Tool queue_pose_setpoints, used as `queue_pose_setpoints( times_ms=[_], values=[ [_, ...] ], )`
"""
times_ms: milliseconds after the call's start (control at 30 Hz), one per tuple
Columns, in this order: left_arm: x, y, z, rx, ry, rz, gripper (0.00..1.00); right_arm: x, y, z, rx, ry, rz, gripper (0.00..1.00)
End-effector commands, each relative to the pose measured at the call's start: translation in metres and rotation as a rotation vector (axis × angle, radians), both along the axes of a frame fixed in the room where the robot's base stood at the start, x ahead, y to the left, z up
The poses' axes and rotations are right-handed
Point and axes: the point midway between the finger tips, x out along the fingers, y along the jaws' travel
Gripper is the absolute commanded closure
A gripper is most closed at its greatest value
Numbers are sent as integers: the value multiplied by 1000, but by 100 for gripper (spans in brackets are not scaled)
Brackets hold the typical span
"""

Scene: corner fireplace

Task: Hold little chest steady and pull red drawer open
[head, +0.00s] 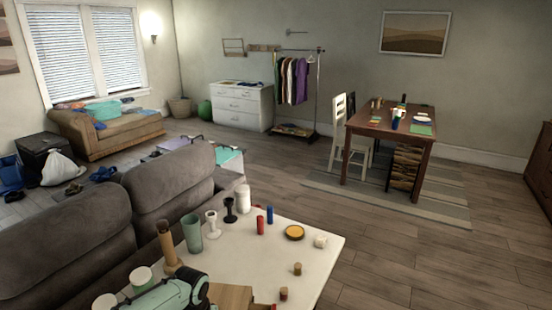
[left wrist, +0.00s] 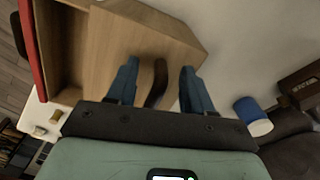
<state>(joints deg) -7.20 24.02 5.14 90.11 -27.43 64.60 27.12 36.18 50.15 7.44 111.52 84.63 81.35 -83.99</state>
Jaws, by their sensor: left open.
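The little chest (head: 231,296) is a light wooden box at the bottom of the head view, cut off by the frame edge. In the left wrist view its plain wooden top (left wrist: 175,35) lies below my left gripper. The red drawer (left wrist: 33,60) shows its red front edge at the left, standing out from the chest with a bare wooden interior exposed between them. My left gripper (left wrist: 160,92) is open, with its blue fingers on either side of a dark brown upright piece (left wrist: 158,80); contact is unclear. My left gripper is also at the bottom of the head view (head: 207,293).
The white table (head: 310,250) also holds a green cup (head: 191,232), a wooden bottle-like piece (head: 167,245), candlesticks, small cylinders and a yellow dish (head: 294,233). A grey sofa (head: 170,190) borders it at the left.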

Motion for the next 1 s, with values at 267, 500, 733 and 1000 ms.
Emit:
queue_pose_setpoints(
  times_ms=[267,500,733,1000],
  values=[
    [0,0,0,0,1,0,32,0,0,0,0,0,0,63],
    [0,0,0,0,1,0,19,0,0,0,0,0,0,63],
    [0,-1,10,0,-1,-1,19,0,0,0,0,0,0,63],
    [1,-2,65,-2,-5,1,19,0,0,0,0,0,0,63]
  ],
)
